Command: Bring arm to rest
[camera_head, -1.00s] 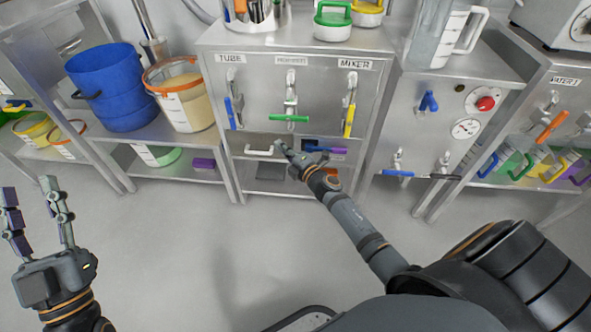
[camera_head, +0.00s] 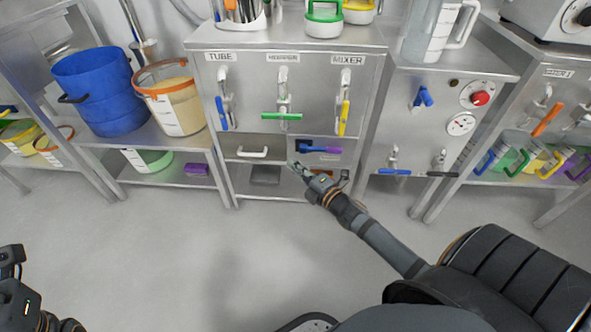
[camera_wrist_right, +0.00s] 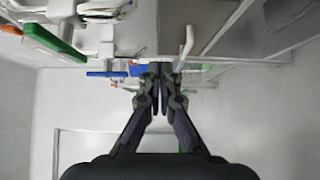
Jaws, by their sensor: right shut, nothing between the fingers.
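My right gripper (camera_head: 301,172) is shut and empty in front of the lower shelf of the valve cabinet (camera_head: 323,179). In the right wrist view its two fingers (camera_wrist_right: 161,92) meet at the middle of the picture with nothing between them. My left gripper (camera_head: 10,262) is only partly in view at the left edge of the head view, low over the floor. Its fingertips are cut off or unclear there, so its opening cannot be judged.
A blue-handled item (camera_head: 320,149) lies in an open compartment. A blue bucket (camera_head: 100,88) and an orange-rimmed bucket (camera_head: 176,104) stand left. The floor (camera_head: 170,265) is clear.

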